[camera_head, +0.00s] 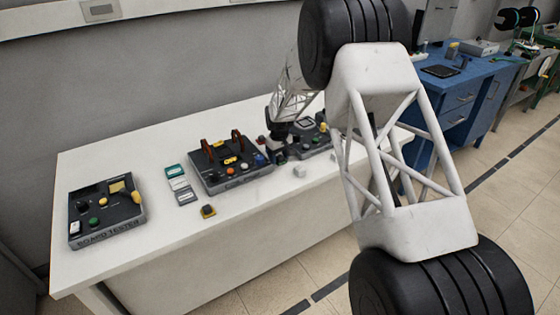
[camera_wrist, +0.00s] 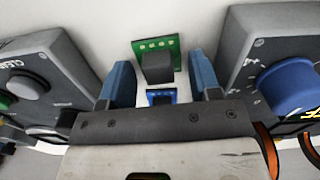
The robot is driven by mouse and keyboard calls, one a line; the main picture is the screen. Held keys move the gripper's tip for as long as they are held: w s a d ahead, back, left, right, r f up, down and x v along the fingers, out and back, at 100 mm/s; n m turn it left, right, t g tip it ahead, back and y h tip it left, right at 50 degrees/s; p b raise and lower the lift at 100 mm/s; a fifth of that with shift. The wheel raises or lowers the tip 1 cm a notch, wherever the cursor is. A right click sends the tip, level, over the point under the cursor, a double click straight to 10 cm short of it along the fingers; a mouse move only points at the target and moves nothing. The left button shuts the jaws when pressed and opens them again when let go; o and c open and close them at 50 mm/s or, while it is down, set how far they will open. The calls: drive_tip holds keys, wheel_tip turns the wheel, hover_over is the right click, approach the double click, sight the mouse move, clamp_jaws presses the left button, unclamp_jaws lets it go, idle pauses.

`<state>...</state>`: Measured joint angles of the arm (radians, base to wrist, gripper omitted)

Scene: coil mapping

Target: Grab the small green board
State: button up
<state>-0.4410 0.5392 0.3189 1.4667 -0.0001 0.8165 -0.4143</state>
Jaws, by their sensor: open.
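The small green board (camera_wrist: 173,47) lies on the white table in the wrist view, with a dark grey block on its middle. My gripper (camera_wrist: 160,62) is open, with one blue finger on each side of the green board and gaps between. A smaller blue board (camera_wrist: 162,97) lies nearer my palm, also between the fingers. I cannot tell the height of the fingertips above the table.
A dark device with a blue knob (camera_wrist: 287,88) stands close right in the wrist view; another with a grey button (camera_wrist: 27,84) stands close left. In the head view a board tester (camera_head: 104,213) sits far left. The table's front left (camera_head: 150,240) is clear.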

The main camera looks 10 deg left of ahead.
sight(279, 156)
idle(0.4)
drive_tip(key=c, duration=0.7)
drive_tip(key=shift+r, duration=0.1)
drive_tip(key=shift+r, duration=0.4)
wheel_tip(279, 156, up, 3)
drive_tip(key=shift+f, duration=0.1)
drive_tip(key=s+d, duration=0.2)
drive_tip(key=s, duration=0.2)
drive_tip(key=s+d, duration=0.2)
drive_tip(key=s, duration=0.3)
drive_tip(key=s+d+r, duration=0.1)
drive_tip(key=s+d, duration=0.1)
drive_tip(key=s, duration=0.3)
drive_tip(key=shift+s+d+r, duration=0.1)
drive_tip(key=shift+s+d, duration=0.15)
drive_tip(key=shift+d, duration=0.1)
drive_tip(key=shift+w, duration=0.15)
